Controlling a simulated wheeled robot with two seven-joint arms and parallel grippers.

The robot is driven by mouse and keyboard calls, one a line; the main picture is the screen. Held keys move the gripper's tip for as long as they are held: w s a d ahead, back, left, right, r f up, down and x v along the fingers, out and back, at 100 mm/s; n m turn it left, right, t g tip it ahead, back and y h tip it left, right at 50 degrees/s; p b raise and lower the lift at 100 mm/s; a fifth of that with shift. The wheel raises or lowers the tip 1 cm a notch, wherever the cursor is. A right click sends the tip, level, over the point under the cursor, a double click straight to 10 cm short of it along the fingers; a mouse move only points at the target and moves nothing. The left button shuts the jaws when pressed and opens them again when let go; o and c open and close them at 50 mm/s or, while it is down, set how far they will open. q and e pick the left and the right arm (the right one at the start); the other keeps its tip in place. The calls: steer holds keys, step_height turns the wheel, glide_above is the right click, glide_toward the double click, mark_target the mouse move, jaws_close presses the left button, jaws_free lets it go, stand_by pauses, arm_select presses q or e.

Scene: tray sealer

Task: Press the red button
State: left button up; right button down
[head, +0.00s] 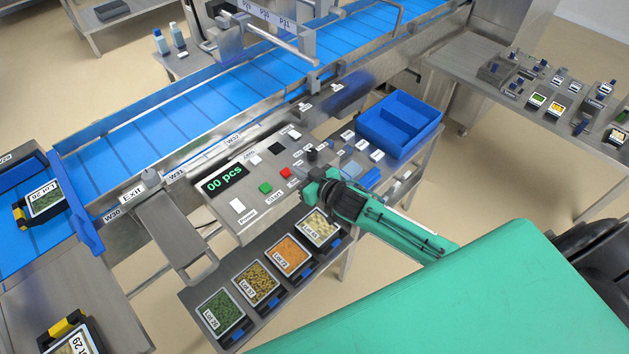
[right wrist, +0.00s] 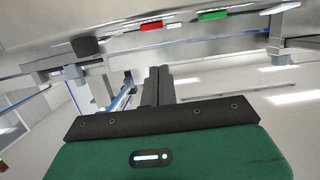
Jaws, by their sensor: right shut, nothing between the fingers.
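The red button (head: 286,172) sits on the sloped grey control panel (head: 240,205), beside the green button (head: 265,187) labelled Start. My right gripper (head: 309,181) is shut and empty, a little to the right of the red button, over the panel's right part. In the right wrist view, the shut dark fingers (right wrist: 159,72) show below the red button (right wrist: 151,26), with a visible gap. The green button (right wrist: 212,15) is to its right there. I cannot tell the exact height of the fingertips over the panel. My left gripper is not in view.
A display (head: 226,178) reads "00 pcs". A white Power button (head: 237,205) and a black knob (head: 311,154) are also on the panel. A blue bin (head: 400,124) stands to the right. Several filled trays lie on a shelf in front. The blue conveyor (head: 190,100) runs behind.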

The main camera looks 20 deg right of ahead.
steer(key=b+v, duration=0.1)
steer(key=v, duration=0.5)
stand_by(0.3)
stand_by(0.4)
steer(key=s+d+f+m+g+h, duration=0.1)
steer(key=s+d+f+g+h, duration=0.2)
steer(key=f, duration=0.8)
steer(key=s+d+f+g, duration=0.15)
steer(key=s+f, duration=0.35)
steer(key=f, duration=0.7)
steer(key=s+d+f+m+g+h, duration=0.15)
steer(key=s+d+f, duration=0.3)
steer(key=f, duration=0.65)
steer(key=s+a+f+g, duration=0.2)
steer(key=s+f, duration=0.4)
steer(key=s, duration=0.6)
steer(key=s+a+f+g, duration=0.2)
steer(key=s+f, duration=0.5)
steer(key=s, duration=0.4)
steer(key=s+a+f+g+b, duration=0.1)
steer(key=s+a+f+g, duration=0.1)
steer(key=s+f, duration=0.5)
steer(key=s+n+g, duration=0.1)
steer(key=s, duration=0.4)
steer(key=shift+s+h, duration=0.35)
